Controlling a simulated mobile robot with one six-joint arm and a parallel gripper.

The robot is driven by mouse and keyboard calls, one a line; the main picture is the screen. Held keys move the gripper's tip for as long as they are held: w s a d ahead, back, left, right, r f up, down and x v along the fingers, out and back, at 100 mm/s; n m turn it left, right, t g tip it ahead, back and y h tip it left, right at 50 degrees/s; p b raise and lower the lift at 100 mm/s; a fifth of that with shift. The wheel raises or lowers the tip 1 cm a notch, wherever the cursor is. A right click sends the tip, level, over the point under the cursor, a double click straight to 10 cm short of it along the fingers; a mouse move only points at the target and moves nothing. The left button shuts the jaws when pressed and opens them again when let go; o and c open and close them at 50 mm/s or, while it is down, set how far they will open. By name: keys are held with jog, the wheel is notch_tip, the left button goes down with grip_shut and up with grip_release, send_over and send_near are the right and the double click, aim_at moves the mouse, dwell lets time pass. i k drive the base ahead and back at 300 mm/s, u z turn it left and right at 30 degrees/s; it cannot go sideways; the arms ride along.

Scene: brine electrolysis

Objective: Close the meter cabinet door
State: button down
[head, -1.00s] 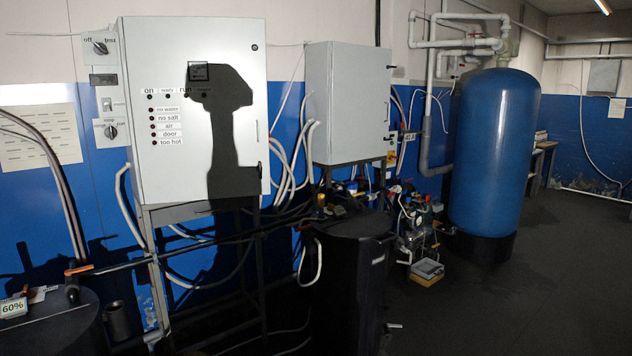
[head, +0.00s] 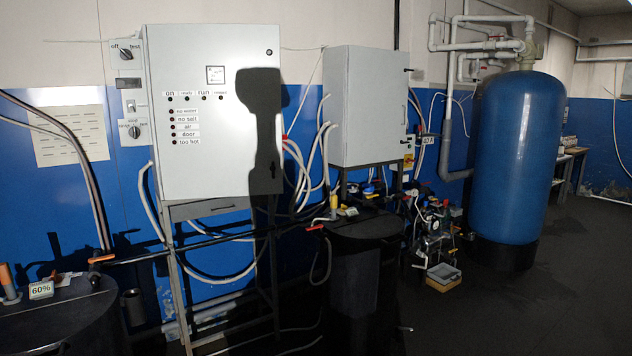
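Two wall cabinets are in view, and I cannot tell for certain which one is the meter cabinet. The large light grey cabinet (head: 225,130) at centre left has a small square meter (head: 215,75), indicator lamps and labels on its front. Its front panel looks flush with the body. I see no clear gap at either door. My gripper is not in view.
A tall blue tank (head: 515,155) stands at the right. Dark drums stand at the lower left (head: 60,320) and below the smaller cabinet (head: 355,285). A metal frame (head: 215,208) carries the large cabinet. Open dark floor (head: 530,310) lies at the lower right.

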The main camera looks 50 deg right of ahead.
aim_at(215, 93)
jog(key=z, duration=0.4)
jog(key=i, duration=1.75)
jog(key=u, duration=0.45)
jog(key=k, duration=0.95)
jog(key=u, duration=0.05)
